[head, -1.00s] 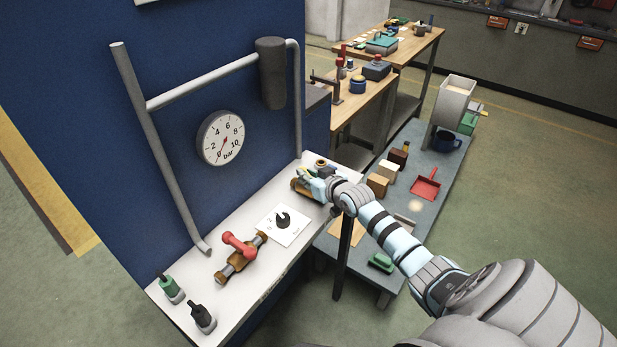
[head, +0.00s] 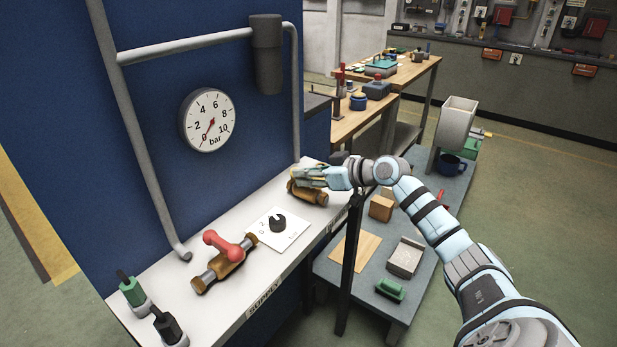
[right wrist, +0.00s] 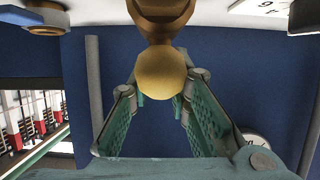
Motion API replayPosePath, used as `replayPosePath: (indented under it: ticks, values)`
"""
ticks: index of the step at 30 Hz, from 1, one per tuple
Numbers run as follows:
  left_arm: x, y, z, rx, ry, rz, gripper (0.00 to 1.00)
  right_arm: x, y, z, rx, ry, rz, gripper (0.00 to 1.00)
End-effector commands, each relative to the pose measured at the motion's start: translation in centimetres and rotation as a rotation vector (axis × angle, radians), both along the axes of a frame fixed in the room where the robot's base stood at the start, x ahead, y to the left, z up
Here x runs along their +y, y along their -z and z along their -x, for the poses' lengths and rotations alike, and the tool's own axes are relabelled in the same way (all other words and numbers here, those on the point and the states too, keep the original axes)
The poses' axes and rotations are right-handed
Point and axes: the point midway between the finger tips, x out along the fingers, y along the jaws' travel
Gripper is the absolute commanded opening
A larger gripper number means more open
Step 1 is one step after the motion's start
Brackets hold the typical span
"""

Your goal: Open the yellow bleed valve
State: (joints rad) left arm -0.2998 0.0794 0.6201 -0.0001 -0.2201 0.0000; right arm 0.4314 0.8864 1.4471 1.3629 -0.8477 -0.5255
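The yellow bleed valve sits at the far right end of the white bench. Its brass body (head: 308,196) lies on the bench top, and its handle is largely hidden by my right gripper (head: 308,176). In the right wrist view, the round yellow end of the handle (right wrist: 162,75) shows below the brass body (right wrist: 160,12). My right gripper (right wrist: 160,100) is open, with one finger on each side of the yellow end. I cannot tell whether either finger touches it. My left gripper is not in view.
A red-handled valve (head: 222,250), a black selector knob (head: 277,223) and green and black plugs stand along the bench (head: 262,270). A gauge (head: 207,121) on the blue panel reads near zero. A lower grey table (head: 330,270) holds blocks and a tray. Grey pipes rise behind.

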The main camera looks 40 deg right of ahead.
Motion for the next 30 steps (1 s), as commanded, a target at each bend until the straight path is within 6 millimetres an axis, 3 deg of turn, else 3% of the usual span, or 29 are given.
replayPosePath:
  ticks: [3, 12, 22, 30]
  values:
    - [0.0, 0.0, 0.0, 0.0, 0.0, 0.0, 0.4, 0.0, 0.1, 0.0, 0.002, 0.0, -0.002, 0.33]
    - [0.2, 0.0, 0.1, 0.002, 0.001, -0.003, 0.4, -0.2, -0.1, 0.3, -0.001, 0.003, 0.001, 0.33]
    - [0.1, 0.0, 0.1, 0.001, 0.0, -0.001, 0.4, -1.9, -2.0, 5.4, 0.005, -0.003, 0.009, 0.33]
    - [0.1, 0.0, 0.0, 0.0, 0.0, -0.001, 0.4, -2.1, -2.8, 6.6, 0.002, 0.001, 0.0, 0.33]
